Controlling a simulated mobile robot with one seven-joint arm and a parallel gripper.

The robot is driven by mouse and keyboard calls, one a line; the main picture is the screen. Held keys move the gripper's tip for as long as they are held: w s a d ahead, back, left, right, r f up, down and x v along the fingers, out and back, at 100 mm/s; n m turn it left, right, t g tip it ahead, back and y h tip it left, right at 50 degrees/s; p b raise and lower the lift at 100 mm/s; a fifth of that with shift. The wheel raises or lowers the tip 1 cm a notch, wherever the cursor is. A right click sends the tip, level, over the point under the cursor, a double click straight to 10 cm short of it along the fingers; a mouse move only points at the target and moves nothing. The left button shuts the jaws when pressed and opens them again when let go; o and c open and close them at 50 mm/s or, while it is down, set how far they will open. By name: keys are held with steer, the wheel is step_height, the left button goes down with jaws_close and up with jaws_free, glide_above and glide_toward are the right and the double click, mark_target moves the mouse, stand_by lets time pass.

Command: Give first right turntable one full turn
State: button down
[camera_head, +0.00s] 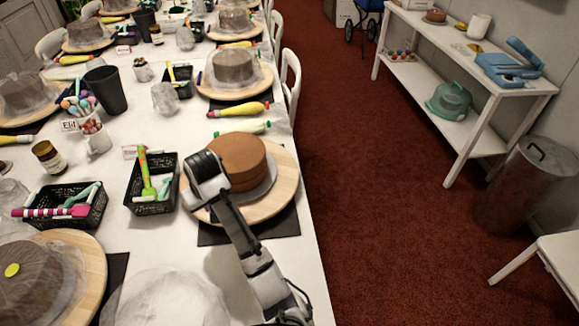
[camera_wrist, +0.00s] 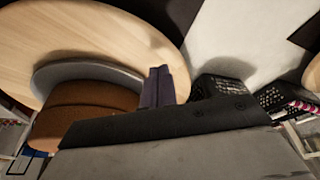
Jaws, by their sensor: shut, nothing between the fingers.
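The first right turntable (camera_head: 280,196) is a round pale wooden disc on the right side of the long table. A plain brown cake (camera_head: 238,160) stands on it on a grey board (camera_head: 268,187). My arm reaches over the turntable's front left part and hides some of it. In the wrist view, my gripper (camera_wrist: 158,86) is shut and empty, with its fingertips over or near the wooden disc (camera_wrist: 70,28), beside the cake (camera_wrist: 105,95) and grey board (camera_wrist: 88,70). I cannot tell whether the fingers touch the disc.
A black basket (camera_head: 166,201) with a green tool stands just left of the turntable. A dark mat (camera_head: 286,224) lies under it. A white plastic-wrapped lump (camera_head: 165,302) is at the front. Piping bottles (camera_head: 240,110) and another turntable (camera_head: 258,86) stand farther back.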

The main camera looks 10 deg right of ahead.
mark_target(254, 213)
steer(key=shift+f, duration=0.2)
steer(key=shift+f+b, duration=0.7)
steer(key=shift+f, duration=0.5)
steer(key=shift+s+d+p, duration=0.2)
steer(key=shift+s+d, duration=0.1)
steer(key=shift+d, duration=0.75)
steer(key=shift+s+d+p, duration=0.15)
steer(key=shift+s+d, duration=0.1)
steer(key=shift+d, duration=0.75)
steer(key=shift+s+d+p, duration=0.2)
steer(key=shift+s+d, duration=0.1)
steer(key=shift+d, duration=0.75)
steer(key=d, duration=0.6)
steer(key=shift+w+d, duration=0.15)
steer(key=shift+w, duration=0.1)
